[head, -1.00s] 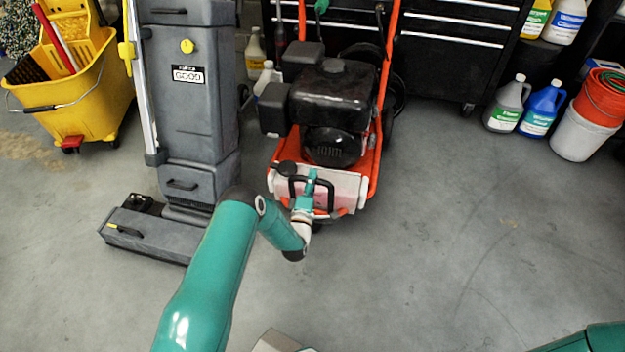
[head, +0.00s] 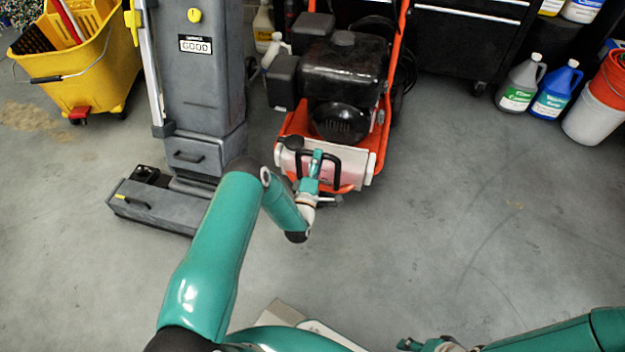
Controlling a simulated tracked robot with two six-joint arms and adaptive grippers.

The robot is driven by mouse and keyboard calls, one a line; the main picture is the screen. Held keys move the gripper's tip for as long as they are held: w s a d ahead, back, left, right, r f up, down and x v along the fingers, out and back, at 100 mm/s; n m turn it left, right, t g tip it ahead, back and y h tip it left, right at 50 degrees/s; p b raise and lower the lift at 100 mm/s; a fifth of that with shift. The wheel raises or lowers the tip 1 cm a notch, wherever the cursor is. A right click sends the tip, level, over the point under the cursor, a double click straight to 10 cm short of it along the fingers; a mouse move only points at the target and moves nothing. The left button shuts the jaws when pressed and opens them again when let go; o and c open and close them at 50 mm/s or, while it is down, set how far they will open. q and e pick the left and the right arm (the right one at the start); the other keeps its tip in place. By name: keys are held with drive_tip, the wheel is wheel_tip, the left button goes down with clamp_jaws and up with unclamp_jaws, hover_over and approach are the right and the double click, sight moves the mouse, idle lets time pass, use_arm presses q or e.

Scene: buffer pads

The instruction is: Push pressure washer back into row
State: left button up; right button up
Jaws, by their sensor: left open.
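The pressure washer (head: 342,70) has a black engine on an orange frame with a pale front panel. It stands on the floor at the upper middle of the head view, right of the grey floor machine. My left gripper (head: 318,162) is open at the washer's front, its dark fingers spread before the pale panel. Contact cannot be told. No object shows between the fingers. My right gripper (head: 410,345) is cut off by the bottom edge, away from the washer, and its jaws cannot be made out.
A grey floor machine (head: 205,105) stands close on the left, with a yellow mop bucket (head: 85,85) beyond it. Jugs (head: 520,85) and a white bucket (head: 590,122) stand at right. The floor at centre right is clear.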

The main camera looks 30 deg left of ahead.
use_arm(q)
drive_tip(key=v, duration=0.9)
drive_tip(key=shift+s, duration=0.25)
drive_tip(key=shift+f, duration=0.1)
drive_tip(key=w+d+r+m+g+h+p, duration=0.25)
drive_tip(key=w+d+r+m+h, duration=0.2)
drive_tip(key=d+r, duration=0.5)
drive_tip(key=s+d+f+m+g+h, duration=0.25)
drive_tip(key=s+m+g, duration=0.25)
drive_tip(key=s, duration=0.5)
drive_tip(key=s+d+f+m+g+h, duration=0.1)
drive_tip(key=s+d+f+m+g, duration=0.25)
drive_tip(key=s+g, duration=0.4)
drive_tip(key=s+d+f+m+g+h, duration=0.2)
drive_tip(key=s+d+f+m+g, duration=0.3)
drive_tip(key=s, duration=0.6)
wheel_tip(320, 180, up, 39)
drive_tip(key=a+m+t+p, duration=0.1)
drive_tip(key=a+p, duration=0.1)
drive_tip(key=p, duration=3.7)
drive_tip(key=shift+s, duration=0.15)
drive_tip(key=shift+f, duration=0.1)
